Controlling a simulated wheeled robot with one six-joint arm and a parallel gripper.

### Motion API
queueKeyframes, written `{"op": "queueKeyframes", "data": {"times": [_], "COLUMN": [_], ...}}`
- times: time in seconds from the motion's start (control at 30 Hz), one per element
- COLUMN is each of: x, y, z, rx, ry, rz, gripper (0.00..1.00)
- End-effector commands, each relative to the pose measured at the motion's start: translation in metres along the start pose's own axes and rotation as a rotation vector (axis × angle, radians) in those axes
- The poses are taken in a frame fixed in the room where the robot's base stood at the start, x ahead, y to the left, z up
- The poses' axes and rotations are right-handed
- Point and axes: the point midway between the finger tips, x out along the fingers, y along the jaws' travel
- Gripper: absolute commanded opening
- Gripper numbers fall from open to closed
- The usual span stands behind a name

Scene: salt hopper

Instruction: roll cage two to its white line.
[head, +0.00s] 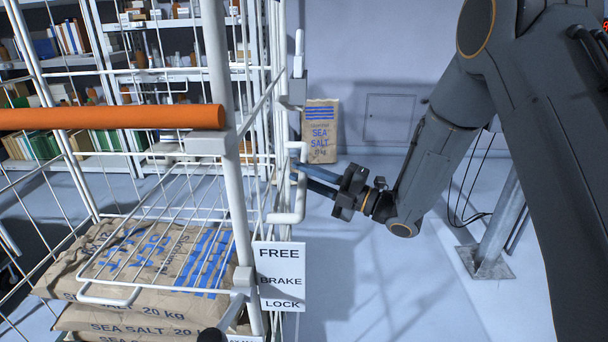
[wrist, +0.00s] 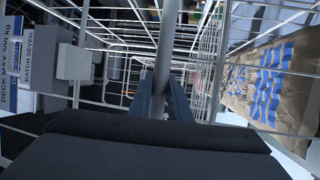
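A white wire roll cage (head: 228,185) with an orange push bar (head: 110,117) fills the left of the head view; no number shows on it. It holds stacked sea salt sacks (head: 150,262). A sign (head: 279,277) reading FREE, BRAKE, LOCK hangs on its near corner. My gripper (head: 300,176) reaches in from the right, its fingertips at the cage's right side by a bent white handle (head: 302,200). In the wrist view, the narrow fingers (wrist: 163,95) point into the cage wire with a pale bar near or between them; whether they grip it is unclear. No white floor line shows.
A lone salt sack (head: 321,130) stands by the back wall. Shelves (head: 150,75) with goods stand behind the cage. A metal post on a floor plate (head: 487,262) and cables are at the right. Floor between cage and post looks clear.

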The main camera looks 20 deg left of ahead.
Motion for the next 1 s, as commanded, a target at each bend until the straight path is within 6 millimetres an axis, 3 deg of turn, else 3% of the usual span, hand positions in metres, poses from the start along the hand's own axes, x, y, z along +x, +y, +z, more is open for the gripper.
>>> {"op": "queueKeyframes", "data": {"times": [0.17,0.43,0.67,0.7,0.77,1.0], "x": [-0.002,-0.022,-0.019,-0.017,-0.015,-0.016], "y": [0.0,0.003,0.004,0.004,0.003,0.003], "z": [0.001,0.01,0.009,0.008,0.006,0.006], "rx": [0.0,0.0,0.0,0.0,0.001,0.001], "ry": [-0.001,-0.009,-0.007,-0.004,0.0,0.001], "rz": [-0.001,0.0,0.0,0.0,0.0,0.0], "gripper": [0.0,0.0,0.0,0.22,0.32,0.36]}}
